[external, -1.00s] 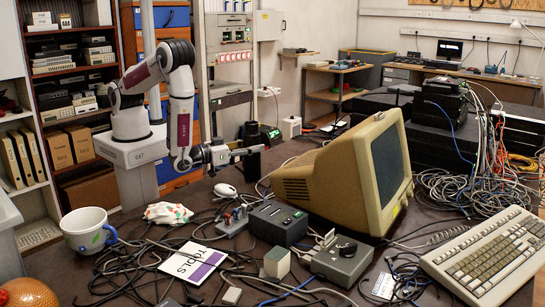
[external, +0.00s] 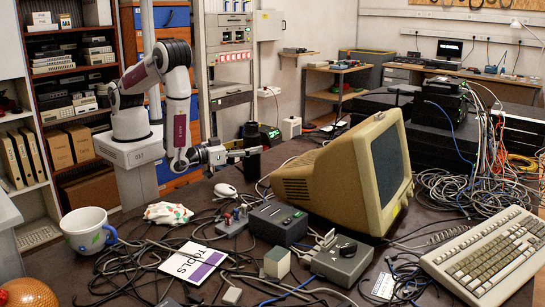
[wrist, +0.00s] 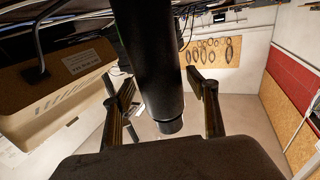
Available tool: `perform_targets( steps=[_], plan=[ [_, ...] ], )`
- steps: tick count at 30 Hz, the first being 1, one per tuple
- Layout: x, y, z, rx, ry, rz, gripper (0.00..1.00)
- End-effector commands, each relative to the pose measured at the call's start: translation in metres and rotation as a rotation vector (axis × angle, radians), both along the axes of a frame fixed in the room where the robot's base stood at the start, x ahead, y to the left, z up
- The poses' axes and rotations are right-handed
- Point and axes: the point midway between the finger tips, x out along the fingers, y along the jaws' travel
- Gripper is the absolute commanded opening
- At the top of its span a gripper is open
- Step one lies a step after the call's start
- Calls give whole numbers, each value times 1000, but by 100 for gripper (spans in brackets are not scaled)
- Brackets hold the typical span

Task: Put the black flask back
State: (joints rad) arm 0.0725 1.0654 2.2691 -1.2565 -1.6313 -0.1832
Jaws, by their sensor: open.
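The black flask (external: 251,132) stands upright near the table's back edge, left of the beige monitor. It is also large in the wrist view (wrist: 148,60), where it lies between the two fingers. My gripper (external: 250,153) reaches it from the left at mid-height, with its fingers level around the flask. In the wrist view my gripper (wrist: 160,85) is open, with a gap visible between the flask and the right finger. Whether the left finger touches the flask I cannot tell. The flask's base is partly hard to make out against the dark table.
The beige monitor (external: 330,175) stands close to the right of the flask. A white mouse (external: 225,190), dark boxes (external: 278,222) and many loose cables lie in front. A mug (external: 87,230) stands at the left edge. Little of the table is clear.

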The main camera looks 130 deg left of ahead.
Motion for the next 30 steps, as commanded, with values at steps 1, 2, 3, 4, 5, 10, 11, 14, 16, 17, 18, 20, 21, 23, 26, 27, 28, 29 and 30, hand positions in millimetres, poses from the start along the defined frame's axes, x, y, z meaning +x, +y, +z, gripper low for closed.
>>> perform_targets(
  steps=[1,2,3,4,5,10,11,14,16,17,18,20,21,23,26,27,28,29,30],
  plan=[
    [-1,-5,0,-1,1,-2,58],
    [-2,-7,0,-1,1,-3,58],
    [-4,-11,0,-1,1,-3,58],
    [-5,-13,0,0,1,-3,58],
    [-6,-16,0,-1,1,-3,58],
    [-12,-31,0,0,1,-3,58],
    [-14,-34,0,0,1,-3,58],
    [-17,-43,0,0,0,-3,58],
    [-20,-49,0,0,0,-4,58],
    [-21,-52,0,1,0,-3,58],
    [-22,-55,0,1,0,-3,58],
    [-25,-61,0,0,1,-3,58],
    [-26,-64,0,0,1,-3,58],
    [-28,-69,0,0,1,-4,58],
    [-32,-78,0,0,1,-4,58],
    [-33,-81,0,0,1,-3,58],
    [-34,-83,0,0,1,-3,58],
    [-35,-85,0,0,1,-3,58],
    [-36,-88,0,1,1,-3,58]
  ],
)
